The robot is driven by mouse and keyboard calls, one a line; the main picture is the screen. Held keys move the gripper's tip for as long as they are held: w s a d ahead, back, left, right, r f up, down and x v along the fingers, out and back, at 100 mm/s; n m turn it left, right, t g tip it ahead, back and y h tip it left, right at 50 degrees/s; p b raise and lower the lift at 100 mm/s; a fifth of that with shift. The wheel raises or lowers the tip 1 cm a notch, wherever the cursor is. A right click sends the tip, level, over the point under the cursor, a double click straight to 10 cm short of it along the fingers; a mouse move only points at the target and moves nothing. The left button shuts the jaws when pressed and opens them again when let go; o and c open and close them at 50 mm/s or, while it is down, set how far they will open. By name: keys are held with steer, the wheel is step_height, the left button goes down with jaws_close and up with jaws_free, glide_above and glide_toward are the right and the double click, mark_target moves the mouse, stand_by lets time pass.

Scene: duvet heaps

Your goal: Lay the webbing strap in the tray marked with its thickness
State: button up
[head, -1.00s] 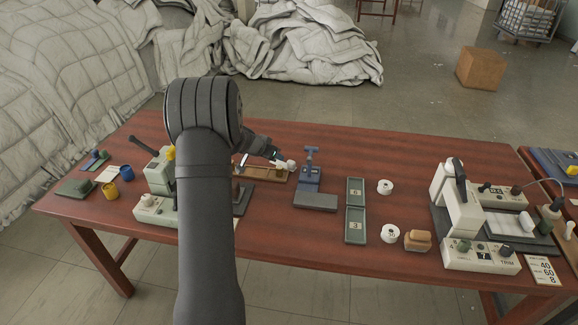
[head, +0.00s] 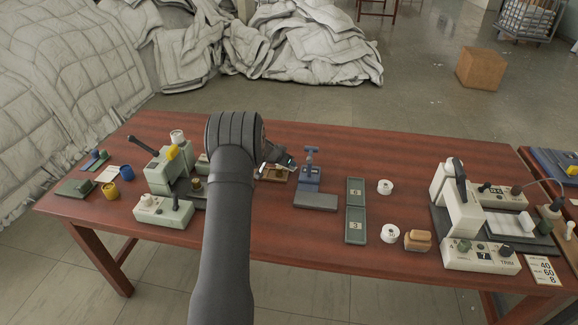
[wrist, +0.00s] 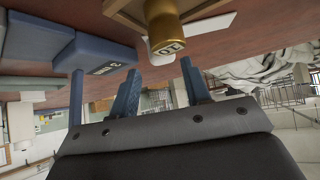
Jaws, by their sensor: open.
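Two green trays lie near the table's middle, the far one marked 6 (head: 356,182) and the near one marked 3 (head: 347,238). My gripper (head: 288,162) is open and empty, above the wooden board and left of the blue thickness gauge (head: 311,178). No strap is clearly visible in the head view.
The wooden board (head: 262,178) is partly hidden by my arm. A pale press (head: 160,175) is at left, a trimming machine (head: 462,205) at right. The table behind the trays is clear.

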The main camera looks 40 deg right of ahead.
steer(key=shift+x, duration=2.4)
steer(key=shift+w+r, duration=0.1)
steer(key=shift+w, duration=0.1)
steer(key=c, duration=0.8)
steer(key=shift+r, duration=0.15)
